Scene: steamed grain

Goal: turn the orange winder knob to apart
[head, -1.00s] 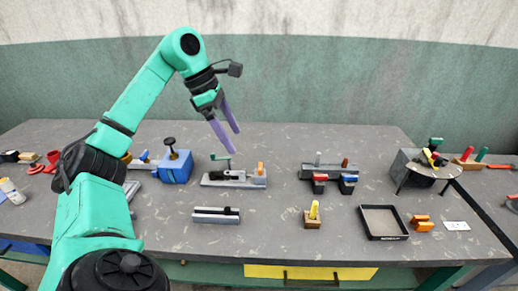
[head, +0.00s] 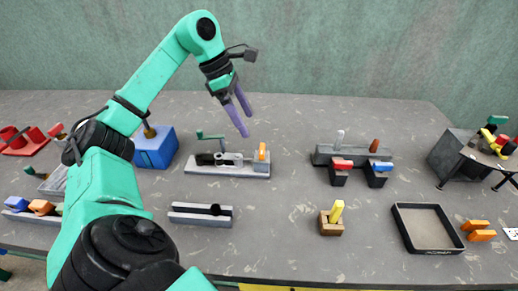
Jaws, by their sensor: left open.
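A grey winder-like device (head: 228,168) stands on the table near the middle, left of centre. A small upright orange piece, which looks like the orange knob (head: 262,152), is at its right end. A green crank handle (head: 210,136) rises at its left end. My left gripper (head: 246,123), with two purple fingers, points down and right above and behind the device. The fingers are apart with nothing between them. In the picture the fingertips lie just above the orange knob; the exact gap is hard to judge. My right gripper is out of view.
A grey slotted block (head: 201,214) lies in front of the device. A blue box (head: 155,148) stands to its left, partly behind my arm. To the right are a rack with red and blue parts (head: 353,160), a wooden block with a yellow peg (head: 331,222) and a black tray (head: 396,218).

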